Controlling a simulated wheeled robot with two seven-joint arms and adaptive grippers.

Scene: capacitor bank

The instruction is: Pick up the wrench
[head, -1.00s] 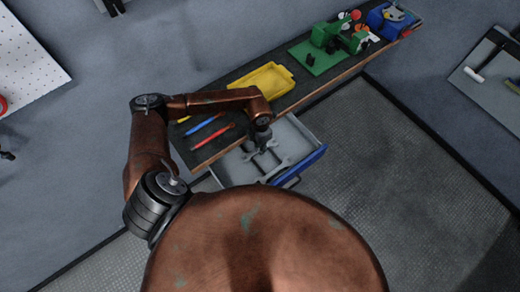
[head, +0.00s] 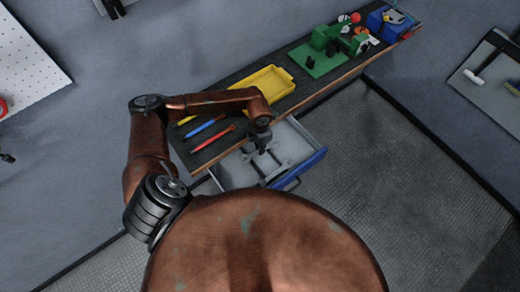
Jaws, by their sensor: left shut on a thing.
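The grey wrench (head: 268,165) is at the open drawer (head: 297,150) under the workbench, seen from above in the head view. My left gripper (head: 263,147) points down over the drawer and is shut on the wrench. The fingers are small and dark here, and my wrist hides part of the grip. I cannot tell whether the wrench touches the drawer floor. My right gripper is not in view.
The workbench top (head: 305,88) borders the drawer. On it lie a red tool (head: 213,138), a blue tool (head: 205,127), a yellow tray (head: 268,90) and a green vise-like device (head: 320,62). The floor (head: 390,180) to the right is clear.

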